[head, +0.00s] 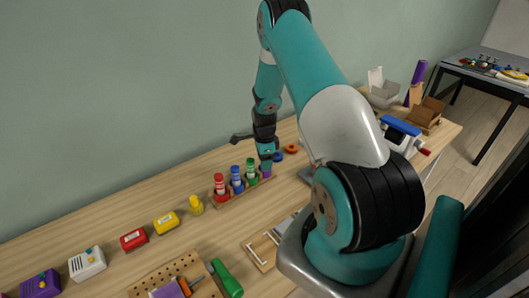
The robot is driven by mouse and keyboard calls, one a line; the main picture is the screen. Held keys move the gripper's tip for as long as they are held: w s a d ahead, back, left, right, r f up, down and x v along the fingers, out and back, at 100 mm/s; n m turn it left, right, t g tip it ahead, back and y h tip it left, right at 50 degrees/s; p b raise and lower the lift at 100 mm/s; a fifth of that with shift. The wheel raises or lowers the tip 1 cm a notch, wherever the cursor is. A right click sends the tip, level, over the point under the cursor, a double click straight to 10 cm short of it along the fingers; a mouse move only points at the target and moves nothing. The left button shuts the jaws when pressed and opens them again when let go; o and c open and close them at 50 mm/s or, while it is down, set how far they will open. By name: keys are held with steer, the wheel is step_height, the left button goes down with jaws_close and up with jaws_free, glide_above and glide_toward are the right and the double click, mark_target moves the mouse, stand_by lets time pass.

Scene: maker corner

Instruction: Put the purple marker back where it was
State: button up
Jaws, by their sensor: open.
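A wooden rack (237,193) on the bench holds a red marker (220,186), a blue marker (236,179) and a green marker (251,171) upright in a row. At its right end a purple marker (266,172) shows just below my gripper (265,153); its upper part is largely hidden by the gripper. My gripper is open and points down over that end of the rack. I cannot tell whether its fingers touch the purple marker or how deep the marker sits.
Yellow (196,205) and red (134,239) items lie left of the rack. A pegboard block (158,279) and a green-handled tool (228,279) are in front. A purple cylinder (420,71) stands far right, near an open cardboard box (427,113).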

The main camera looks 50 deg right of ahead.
step_height(320, 180, up, 11)
steer(key=b, duration=0.2)
steer(key=shift+f+b, duration=0.1)
steer(key=shift+b, duration=0.25)
steer(key=shift+a+r, duration=0.1)
steer(key=shift+r, duration=0.6)
steer(key=s+a+r+n+y, duration=0.1)
steer(key=a+r+n, duration=0.45)
steer(key=a, duration=0.35)
steer(key=s+a+r+n+t, duration=0.1)
steer(key=a+r+n, duration=0.4)
steer(key=a, duration=0.4)
steer(key=s+a+r+n+y, duration=0.1)
steer(key=a+r+n, duration=0.3)
steer(key=a+n, duration=0.45)
steer(key=s+a+r+n+y, duration=0.1)
steer(key=s+a+r+n, duration=0.1)
steer(key=s+a+n, duration=0.5)
steer(key=s+a+r+n+g+y, duration=0.1)
steer(key=s+a+r+n, duration=0.1)
steer(key=s+a+n, duration=0.5)
steer(key=s+a, duration=0.1)
steer(key=s, duration=0.2)
steer(key=shift+s+r, duration=0.3)
steer(key=shift+r, duration=0.05)
